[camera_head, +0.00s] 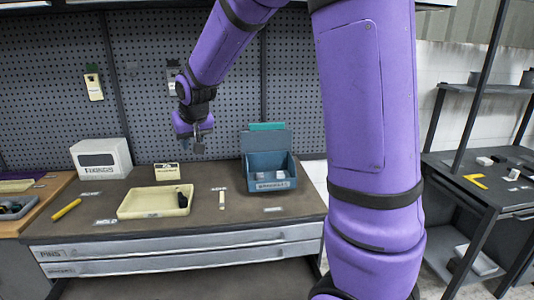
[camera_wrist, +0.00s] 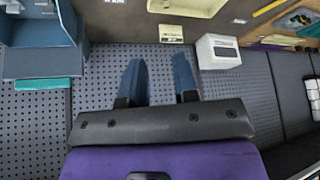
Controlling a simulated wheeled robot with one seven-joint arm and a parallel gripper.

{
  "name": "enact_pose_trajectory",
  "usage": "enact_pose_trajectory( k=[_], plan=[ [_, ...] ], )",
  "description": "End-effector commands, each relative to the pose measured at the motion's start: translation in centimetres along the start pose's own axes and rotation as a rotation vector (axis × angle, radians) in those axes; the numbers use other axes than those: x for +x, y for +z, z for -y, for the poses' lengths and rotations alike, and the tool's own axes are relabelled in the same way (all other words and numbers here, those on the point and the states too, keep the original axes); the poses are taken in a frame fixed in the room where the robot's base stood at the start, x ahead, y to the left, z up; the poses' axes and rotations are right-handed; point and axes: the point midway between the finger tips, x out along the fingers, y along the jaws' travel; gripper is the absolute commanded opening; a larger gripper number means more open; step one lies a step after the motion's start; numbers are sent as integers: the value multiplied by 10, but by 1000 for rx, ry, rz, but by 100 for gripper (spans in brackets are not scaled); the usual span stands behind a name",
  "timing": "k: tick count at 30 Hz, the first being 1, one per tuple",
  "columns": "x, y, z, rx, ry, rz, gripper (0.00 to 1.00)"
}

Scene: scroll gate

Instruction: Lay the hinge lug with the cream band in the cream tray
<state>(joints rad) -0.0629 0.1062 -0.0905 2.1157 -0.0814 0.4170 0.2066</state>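The cream tray (camera_head: 130,212) lies on the workbench; its edge also shows at the top of the wrist view (camera_wrist: 187,7). A small dark piece (camera_head: 183,198) is in the tray at its right end; I cannot tell whether it has a cream band. A small upright cream-coloured piece (camera_head: 221,200) is on the bench right of the tray; I cannot tell whether it is a hinge lug. My gripper (camera_head: 198,148) is above and behind the tray, in front of the pegboard. In the wrist view its two fingers (camera_wrist: 160,80) are apart with nothing between them.
A blue open bin (camera_head: 268,185) with pale items stands right of the tray. A white box (camera_head: 100,160) and a small cream card (camera_head: 166,172) stand behind it. A yellow marker (camera_head: 66,210) lies at left. Drawers are below. Another dark table (camera_head: 490,185) stands at right.

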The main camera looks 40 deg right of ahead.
Motion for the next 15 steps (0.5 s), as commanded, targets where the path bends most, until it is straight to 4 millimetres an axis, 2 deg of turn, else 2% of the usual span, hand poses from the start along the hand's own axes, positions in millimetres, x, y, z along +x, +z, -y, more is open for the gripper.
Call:
enact_pose_trajectory(
  k=[1, 6, 15],
  plan=[
    [-21, 8, -2, -2, -5, -4, 27],
    [-77, 41, -7, -23, -18, 6, 27],
    [-158, 115, -16, -66, -38, 21, 27]
  ],
)
